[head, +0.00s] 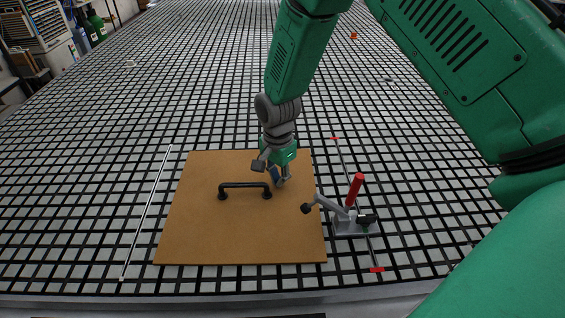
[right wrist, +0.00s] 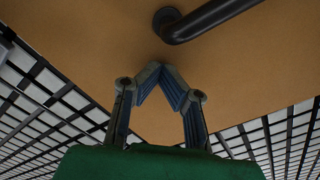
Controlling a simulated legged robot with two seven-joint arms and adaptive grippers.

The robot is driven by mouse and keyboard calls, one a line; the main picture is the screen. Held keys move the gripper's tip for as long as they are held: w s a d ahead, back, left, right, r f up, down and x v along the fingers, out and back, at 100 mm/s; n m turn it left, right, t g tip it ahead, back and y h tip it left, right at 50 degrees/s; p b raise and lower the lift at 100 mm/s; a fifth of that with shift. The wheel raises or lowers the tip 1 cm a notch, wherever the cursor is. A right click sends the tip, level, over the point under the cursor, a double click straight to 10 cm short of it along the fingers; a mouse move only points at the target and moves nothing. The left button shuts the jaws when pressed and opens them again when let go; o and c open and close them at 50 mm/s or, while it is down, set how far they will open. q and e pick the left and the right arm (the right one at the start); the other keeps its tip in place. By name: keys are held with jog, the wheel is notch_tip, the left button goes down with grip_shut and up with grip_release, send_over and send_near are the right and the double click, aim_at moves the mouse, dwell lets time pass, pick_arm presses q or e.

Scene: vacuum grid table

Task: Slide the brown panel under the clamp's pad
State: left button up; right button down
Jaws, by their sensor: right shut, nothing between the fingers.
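The brown panel (head: 225,235) lies flat on the grid table and carries a black bar handle (head: 245,185). The clamp (head: 352,222), with a red lever (head: 355,188), stands by the panel's right edge. Its arm reaches left, and its dark pad (head: 306,208) appears over the panel's right margin; I cannot tell the gap below it. My right gripper (head: 277,180) is over the panel, just right of the handle. In the right wrist view its fingertips (right wrist: 168,70) meet, empty, near the handle's end (right wrist: 175,25), apart from it in the picture. My left gripper is out of view.
A thin white strip (head: 147,212) lies left of the panel. A thin line with red ends (head: 376,269) runs past the clamp. Bottles (head: 95,24) and shelving stand at the far left.

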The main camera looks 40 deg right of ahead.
aim_at(266, 186)
jog(key=shift+s+a+r, duration=0.1)
jog(key=shift+s+a, duration=0.1)
jog(key=shift+a, duration=0.35)
jog(key=shift+s+a+r, duration=0.1)
jog(key=shift+s+a, duration=0.1)
jog(key=shift+a, duration=0.35)
jog(key=shift+d+f, duration=0.1)
jog(key=shift+s+a+p, duration=0.15)
jog(key=shift+a+p, duration=0.55)
jog(key=shift+a, duration=0.5)
